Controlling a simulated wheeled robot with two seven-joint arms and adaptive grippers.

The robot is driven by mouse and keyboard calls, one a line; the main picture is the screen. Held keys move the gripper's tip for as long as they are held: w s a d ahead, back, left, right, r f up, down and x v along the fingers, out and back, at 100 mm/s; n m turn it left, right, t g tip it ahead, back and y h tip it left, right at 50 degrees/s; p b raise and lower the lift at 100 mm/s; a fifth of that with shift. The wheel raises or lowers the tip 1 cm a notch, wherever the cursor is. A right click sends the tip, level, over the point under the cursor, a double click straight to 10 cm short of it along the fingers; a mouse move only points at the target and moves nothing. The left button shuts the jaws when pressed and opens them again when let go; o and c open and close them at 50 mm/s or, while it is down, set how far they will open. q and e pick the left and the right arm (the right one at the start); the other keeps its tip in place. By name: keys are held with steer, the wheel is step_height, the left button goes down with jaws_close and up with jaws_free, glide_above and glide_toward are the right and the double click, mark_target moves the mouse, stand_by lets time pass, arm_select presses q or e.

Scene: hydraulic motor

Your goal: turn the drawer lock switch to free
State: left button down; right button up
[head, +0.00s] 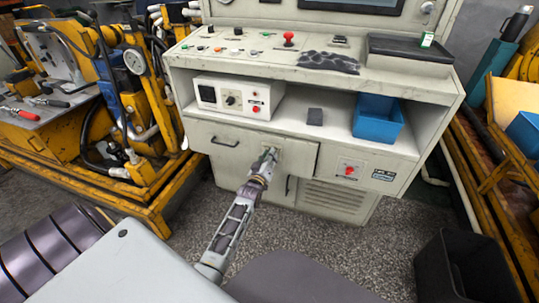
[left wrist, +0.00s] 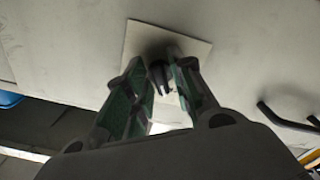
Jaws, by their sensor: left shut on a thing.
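The drawer lock switch (left wrist: 158,72) is a small black knob on a pale square plate (left wrist: 140,38) in the left wrist view. My left gripper (left wrist: 162,78) has its green-padded fingers on either side of the knob, shut on it. In the head view my left gripper (head: 268,156) reaches the front of the grey drawer (head: 300,158) and hides most of the switch there. The knob's setting cannot be read. My right gripper is not in view.
The drawer's black handle (head: 224,142) is left of my gripper. A red switch (head: 349,170) is on the panel to the right. A blue bin (head: 378,119) and a white control box (head: 236,97) stand on the shelf above. A black bin (head: 462,268) stands on the floor.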

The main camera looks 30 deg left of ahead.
arm_select(q)
steer(key=m+p, duration=0.7)
steer(key=m, duration=0.8)
steer(key=shift+m, duration=0.3)
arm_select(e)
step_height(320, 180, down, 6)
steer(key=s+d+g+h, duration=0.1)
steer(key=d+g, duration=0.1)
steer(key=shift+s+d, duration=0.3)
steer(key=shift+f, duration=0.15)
arm_select(q)
steer(key=c, duration=1.5)
jaws_free()
